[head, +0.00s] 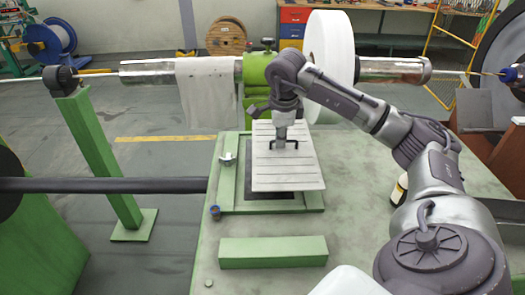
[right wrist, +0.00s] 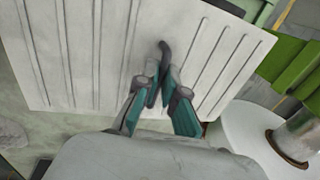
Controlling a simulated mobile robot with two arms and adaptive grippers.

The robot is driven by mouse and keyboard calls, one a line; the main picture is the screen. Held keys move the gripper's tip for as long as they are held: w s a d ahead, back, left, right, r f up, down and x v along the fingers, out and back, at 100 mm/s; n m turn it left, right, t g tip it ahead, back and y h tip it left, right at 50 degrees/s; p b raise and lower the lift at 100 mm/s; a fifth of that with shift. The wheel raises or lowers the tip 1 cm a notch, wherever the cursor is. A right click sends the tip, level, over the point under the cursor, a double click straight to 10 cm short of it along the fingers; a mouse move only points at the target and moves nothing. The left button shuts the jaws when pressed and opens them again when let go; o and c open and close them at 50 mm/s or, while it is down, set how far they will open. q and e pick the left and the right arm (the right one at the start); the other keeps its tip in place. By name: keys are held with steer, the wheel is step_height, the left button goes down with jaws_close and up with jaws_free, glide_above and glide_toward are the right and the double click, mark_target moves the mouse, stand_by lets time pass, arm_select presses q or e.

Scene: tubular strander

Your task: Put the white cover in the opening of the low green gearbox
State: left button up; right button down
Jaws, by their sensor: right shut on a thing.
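The white cover (head: 287,172), a ribbed plate with a dark handle, hangs from my right gripper (head: 284,144) over the low green gearbox (head: 310,204). The gripper is shut on the handle. In the right wrist view the fingers (right wrist: 163,92) close on the dark handle, and the cover (right wrist: 105,50) fills the upper part. The cover looks turned a little relative to the opening's frame. The dark opening (head: 270,195) shows below the cover's near edge and along its left side; the rest is hidden. Exact height above the opening is hard to tell. My left gripper is not in view.
A small metal fitting (head: 227,159) is on the frame's left side and a blue knob (head: 215,211) near its front left corner. A green block (head: 273,251) lies in front. A large white disc (head: 329,60) and the horizontal tube (head: 150,72) stand behind.

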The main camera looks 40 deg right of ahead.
mark_target(264, 147)
steer(key=w, duration=0.1)
steer(key=w+a+f, duration=0.1)
steer(key=w+a+f+p, duration=0.1)
steer(key=w, duration=0.1)
steer(key=shift+a+f, duration=0.1)
steer(key=shift+f, duration=0.1)
step_height(264, 147, down, 4)
steer(key=shift+r+p, duration=0.2)
steer(key=shift+p, duration=0.45)
steer(key=shift+f, duration=0.3)
steer(key=c, duration=1.7)
jaws_free()
steer(key=shift+f, duration=0.2)
steer(key=o, duration=0.4)
steer(key=shift+r, duration=0.1)
